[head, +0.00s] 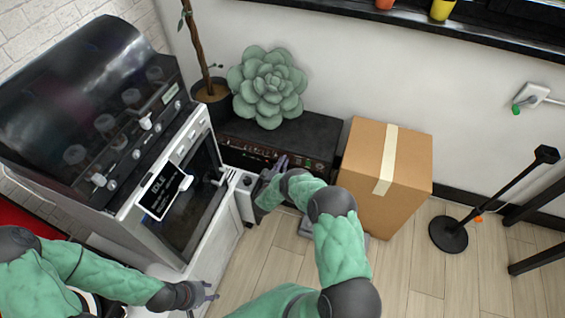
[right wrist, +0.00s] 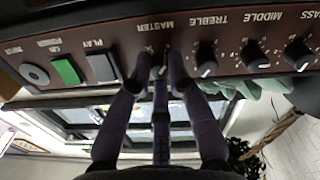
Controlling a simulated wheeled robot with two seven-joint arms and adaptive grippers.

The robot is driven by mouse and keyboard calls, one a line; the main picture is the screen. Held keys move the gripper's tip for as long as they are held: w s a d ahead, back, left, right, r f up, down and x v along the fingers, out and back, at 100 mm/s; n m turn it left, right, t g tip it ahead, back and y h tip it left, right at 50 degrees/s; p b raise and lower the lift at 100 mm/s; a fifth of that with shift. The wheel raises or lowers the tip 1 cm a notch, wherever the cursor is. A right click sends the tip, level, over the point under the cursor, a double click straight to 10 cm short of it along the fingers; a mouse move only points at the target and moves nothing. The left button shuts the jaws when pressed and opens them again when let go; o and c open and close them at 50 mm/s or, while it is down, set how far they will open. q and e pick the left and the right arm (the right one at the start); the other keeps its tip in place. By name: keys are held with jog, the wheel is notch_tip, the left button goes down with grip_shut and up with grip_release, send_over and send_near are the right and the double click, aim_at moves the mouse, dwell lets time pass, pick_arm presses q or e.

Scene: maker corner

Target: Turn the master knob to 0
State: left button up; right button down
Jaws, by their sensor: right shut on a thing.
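The amplifier (head: 320,128) is a black box with a dark red control panel, low against the wall in the head view. In the right wrist view its panel (right wrist: 185,32) appears upside down, and the label MASTER is readable. The master knob (right wrist: 159,70) is small and dark, just below that label. My right gripper (head: 270,180) reaches the panel; in the right wrist view its fingers (right wrist: 160,76) are shut on the master knob from both sides. They partly cover it, so its pointer setting cannot be read. My left gripper (head: 207,292) is open and empty, far from the amplifier.
Treble (right wrist: 206,68), middle (right wrist: 256,55) and bass (right wrist: 297,54) knobs sit beside the master knob; the play button (right wrist: 101,66) and green power switch (right wrist: 67,70) are opposite. A cardboard box (head: 408,165) stands right of the amplifier, a white machine (head: 190,215) left. A succulent (head: 268,88) is on top.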

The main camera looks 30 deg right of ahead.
jog(key=shift+a+f+n, duration=0.1)
jog(key=shift+f+n, duration=0.05)
jog(key=shift+n, duration=0.75)
jog(key=c, duration=1.2)
grip_release()
jog(key=v, duration=1.2)
